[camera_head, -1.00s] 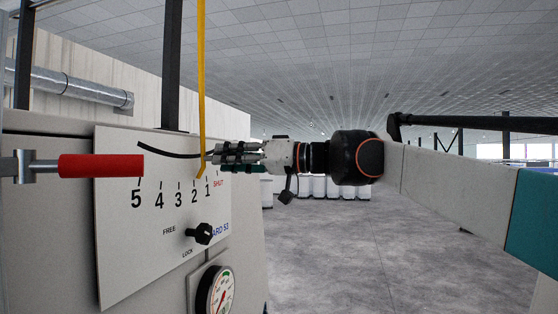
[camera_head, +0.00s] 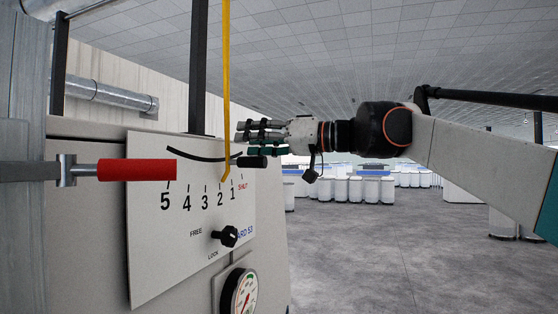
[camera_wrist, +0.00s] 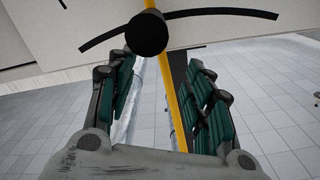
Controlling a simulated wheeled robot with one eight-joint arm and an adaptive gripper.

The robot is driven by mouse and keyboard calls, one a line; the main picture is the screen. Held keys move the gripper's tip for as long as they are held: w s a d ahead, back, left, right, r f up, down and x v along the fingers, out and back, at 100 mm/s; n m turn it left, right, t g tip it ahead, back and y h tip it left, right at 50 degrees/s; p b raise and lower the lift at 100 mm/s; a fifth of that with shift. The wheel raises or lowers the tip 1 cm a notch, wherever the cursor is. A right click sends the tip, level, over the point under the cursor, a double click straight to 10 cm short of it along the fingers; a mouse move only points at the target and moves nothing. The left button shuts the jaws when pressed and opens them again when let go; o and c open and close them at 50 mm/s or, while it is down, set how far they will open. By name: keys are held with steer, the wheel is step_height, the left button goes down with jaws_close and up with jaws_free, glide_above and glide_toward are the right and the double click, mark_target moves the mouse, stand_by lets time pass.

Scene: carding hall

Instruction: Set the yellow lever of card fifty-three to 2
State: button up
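The yellow lever (camera_head: 226,90) is a long thin bar in front of the white scale plate (camera_head: 150,240) marked CARD 53. In the wrist view my gripper (camera_wrist: 160,110) is open and empty. The knob (camera_wrist: 150,35) is beyond the fingers, and the yellow bar (camera_wrist: 165,100) runs visibly between them.
A red-gripped handle (camera_head: 136,170) juts in at the left. Below the scale are a black FREE/LOCK knob (camera_head: 229,236) and a round gauge (camera_head: 241,293). A dark post (camera_head: 198,65) stands behind the lever. Open floor (camera_head: 400,250) lies to the right.

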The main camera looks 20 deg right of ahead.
steer(key=shift+r, duration=2.55)
